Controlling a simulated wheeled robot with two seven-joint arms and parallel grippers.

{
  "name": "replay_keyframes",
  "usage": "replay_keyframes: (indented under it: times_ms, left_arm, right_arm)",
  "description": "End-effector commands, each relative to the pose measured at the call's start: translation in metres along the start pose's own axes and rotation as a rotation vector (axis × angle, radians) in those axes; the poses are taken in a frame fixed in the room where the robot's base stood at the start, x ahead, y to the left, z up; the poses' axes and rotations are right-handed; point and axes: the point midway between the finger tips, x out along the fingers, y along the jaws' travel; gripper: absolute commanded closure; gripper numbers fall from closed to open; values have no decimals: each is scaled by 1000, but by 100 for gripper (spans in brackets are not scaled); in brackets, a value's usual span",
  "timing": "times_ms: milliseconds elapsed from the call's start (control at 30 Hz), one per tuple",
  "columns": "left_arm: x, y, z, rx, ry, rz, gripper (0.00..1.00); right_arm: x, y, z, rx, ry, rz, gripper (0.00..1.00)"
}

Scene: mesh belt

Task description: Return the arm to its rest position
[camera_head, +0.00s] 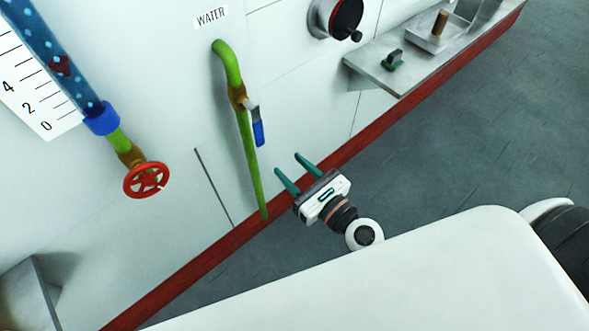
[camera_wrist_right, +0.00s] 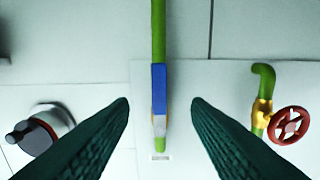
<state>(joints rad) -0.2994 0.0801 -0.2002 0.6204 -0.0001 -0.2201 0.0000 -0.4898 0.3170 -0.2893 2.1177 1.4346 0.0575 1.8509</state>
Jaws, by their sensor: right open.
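My right gripper (camera_head: 291,170) is open and empty in the head view. Its two green fingers point up and left toward the wall, below the blue-handled valve. In the right wrist view the fingers (camera_wrist_right: 160,108) stand wide apart, with the blue valve handle (camera_wrist_right: 159,90) showing between them and nothing held. In the head view the blue handle (camera_head: 259,133) hangs down beside the green water pipe (camera_head: 246,150), apart from the fingers. My left gripper is in neither view.
A red handwheel (camera_head: 146,180) sits below a blue gauge tube (camera_head: 55,55) at left. A dark round crank (camera_head: 346,18) is on the wall above. A metal shelf (camera_head: 410,75) juts out at upper right. The floor (camera_head: 470,140) at right is clear.

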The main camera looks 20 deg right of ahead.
Motion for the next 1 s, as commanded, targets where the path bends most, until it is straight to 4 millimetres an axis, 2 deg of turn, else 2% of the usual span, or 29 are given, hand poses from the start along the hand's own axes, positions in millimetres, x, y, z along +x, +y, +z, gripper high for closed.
replay_keyframes:
  times_ms: [367, 467, 567, 667, 700, 767, 800, 867, 900, 967, 1000]
  left_arm:
    - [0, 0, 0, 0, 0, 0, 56]
    - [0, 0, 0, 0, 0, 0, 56]
    - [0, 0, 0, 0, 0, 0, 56]
    - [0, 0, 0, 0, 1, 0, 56]
    - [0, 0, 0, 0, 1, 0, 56]
    - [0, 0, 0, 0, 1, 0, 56]
    - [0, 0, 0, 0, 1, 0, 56]
    - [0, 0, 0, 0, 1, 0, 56]
    - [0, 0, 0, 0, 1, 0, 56]
    - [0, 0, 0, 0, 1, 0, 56]
    - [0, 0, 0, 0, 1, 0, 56]
  right_arm:
    - [0, 0, 1, -3, -1, 0, 56]
    - [1, 2, 15, -67, -28, 2, 56]
    - [1, 8, 57, -259, -108, -2, 56]
    - [-5, 15, 124, -573, -241, -48, 56]
    - [-11, 18, 154, -713, -301, -85, 56]
    - [-24, 22, 198, -924, -389, -158, 56]
    - [-34, 24, 228, -1057, -444, -220, 56]
    - [-53, 26, 269, -1251, -518, -331, 56]
    - [-68, 26, 296, -1375, -561, -420, 56]
    - [-94, 26, 335, -1551, -613, -573, 56]
    - [-113, 25, 360, -1662, -636, -689, 56]
